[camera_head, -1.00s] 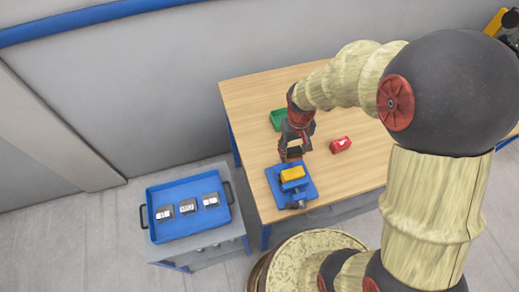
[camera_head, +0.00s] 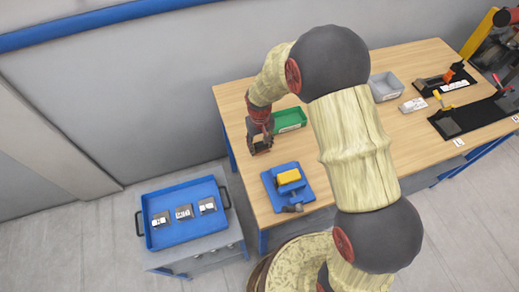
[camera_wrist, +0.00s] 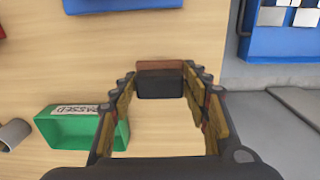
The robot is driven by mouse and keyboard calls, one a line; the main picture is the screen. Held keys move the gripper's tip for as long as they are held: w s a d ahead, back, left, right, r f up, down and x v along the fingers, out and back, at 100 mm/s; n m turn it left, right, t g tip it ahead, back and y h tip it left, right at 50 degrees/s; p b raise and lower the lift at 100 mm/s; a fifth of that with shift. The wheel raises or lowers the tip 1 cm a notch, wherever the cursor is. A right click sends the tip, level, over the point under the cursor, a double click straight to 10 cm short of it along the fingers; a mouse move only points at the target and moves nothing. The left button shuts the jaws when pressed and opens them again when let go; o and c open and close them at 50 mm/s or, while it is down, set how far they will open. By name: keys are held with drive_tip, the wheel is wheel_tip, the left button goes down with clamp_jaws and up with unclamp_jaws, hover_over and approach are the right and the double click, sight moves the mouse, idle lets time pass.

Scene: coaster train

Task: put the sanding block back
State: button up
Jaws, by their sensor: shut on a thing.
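My gripper (camera_head: 260,148) is above the near-left part of the wooden table, left of the green bin. In the wrist view, my gripper (camera_wrist: 160,88) is shut on a dark block with a reddish-brown strip along one edge, which I take as the sanding block (camera_wrist: 160,84). It also shows as a small dark shape under the fingers in the head view. I cannot tell whether it touches the table top. A blue fixture (camera_head: 306,190) holding a yellow block (camera_head: 288,177) stands to the lower right of my gripper.
The labelled green bin (camera_head: 290,119) is close right of my gripper. A blue tray (camera_head: 163,237) with metal pieces sits on a cart at left. A grey bin (camera_head: 385,88) and black racks (camera_head: 475,118) stand farther right. The left table corner is clear.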

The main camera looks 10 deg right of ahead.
sight(260, 149)
drive_tip(key=shift+w+a+f, duration=0.2)
drive_tip(key=shift+w+f, duration=0.05)
drive_tip(key=shift+f, duration=1.65)
drive_tip(key=shift+f, duration=0.2)
drive_tip(key=o, duration=1.1)
drive_tip(key=shift+r, duration=0.15)
wheel_tip(260, 149, up, 12)
drive_tip(key=shift+a+r+p, duration=0.1)
drive_tip(key=shift+r+p, duration=0.1)
drive_tip(key=shift+p, duration=0.1)
